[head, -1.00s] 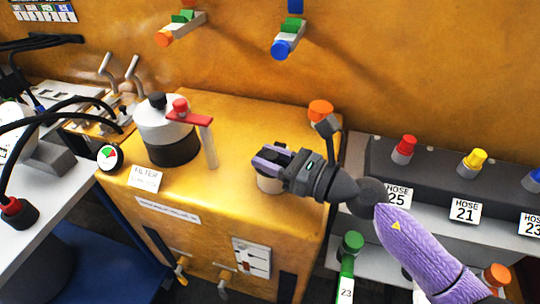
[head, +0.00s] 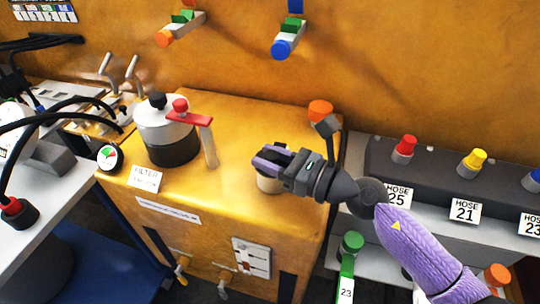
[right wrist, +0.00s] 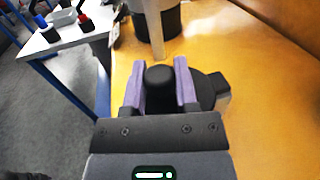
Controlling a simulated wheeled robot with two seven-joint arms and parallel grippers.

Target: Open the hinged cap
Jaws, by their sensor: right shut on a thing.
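A short pale cylindrical neck (head: 268,183) stands on the yellow cabinet top, partly hidden behind my right gripper (head: 270,160). In the right wrist view, my right gripper's two purple fingers (right wrist: 160,85) are on either side of a rounded black knob (right wrist: 159,75) and are shut on it. A dark round cap (right wrist: 209,88) shows just right of the knob, partly hidden by the right finger. I cannot tell whether the cap is lifted. My left gripper is not in view.
A silver and black filter pot (head: 168,135) with a red handle stands left of the gripper. An orange knob (head: 320,110) stands behind it. A grey hose rack (head: 440,180) with coloured caps is at the right. Bare cabinet top lies between pot and gripper.

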